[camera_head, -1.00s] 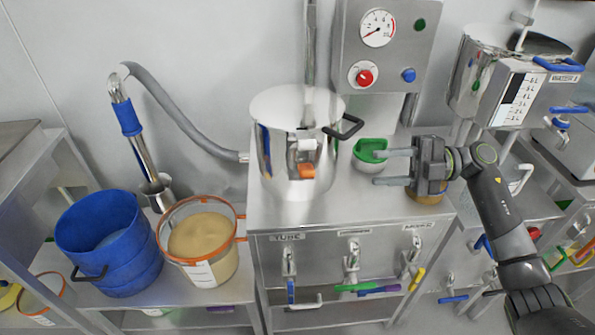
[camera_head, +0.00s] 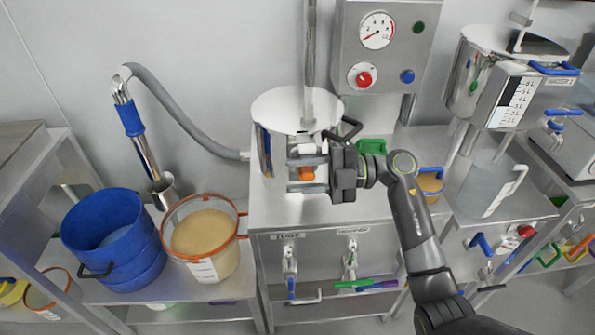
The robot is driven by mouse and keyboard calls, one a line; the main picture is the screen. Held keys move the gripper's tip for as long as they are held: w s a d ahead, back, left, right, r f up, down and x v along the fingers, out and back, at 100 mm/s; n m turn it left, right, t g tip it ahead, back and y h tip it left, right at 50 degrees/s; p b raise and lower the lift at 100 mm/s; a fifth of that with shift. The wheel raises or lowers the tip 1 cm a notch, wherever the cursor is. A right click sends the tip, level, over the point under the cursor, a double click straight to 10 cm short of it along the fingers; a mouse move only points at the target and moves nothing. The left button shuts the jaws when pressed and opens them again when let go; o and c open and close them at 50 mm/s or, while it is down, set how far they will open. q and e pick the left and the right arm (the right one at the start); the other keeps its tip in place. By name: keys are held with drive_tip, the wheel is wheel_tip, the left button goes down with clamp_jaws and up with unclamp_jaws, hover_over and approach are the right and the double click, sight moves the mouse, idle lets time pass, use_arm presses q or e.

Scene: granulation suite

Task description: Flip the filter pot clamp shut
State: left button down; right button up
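The filter pot (camera_head: 274,143) is a shiny steel vessel with a lid (camera_head: 290,104), standing on the steel cabinet top. Its clamp (camera_head: 306,173), with an orange tab, is on the pot's front and partly hidden by my gripper. My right gripper (camera_head: 308,174) comes in from the right. Its two grey fingers are spread, one above and one below the orange tab, at the pot's front. I cannot tell whether they touch the clamp. My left gripper is not in view.
A green scoop (camera_head: 371,147) and a blue-rimmed pot (camera_head: 431,183) stand right of the filter pot. A blue bucket (camera_head: 108,238) and an orange-rimmed tub (camera_head: 203,238) stand lower left. A gauge panel (camera_head: 386,45) is on the wall behind.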

drive_tip(key=shift+a, duration=0.4)
drive_tip(key=shift+c, duration=0.2)
clamp_jaws()
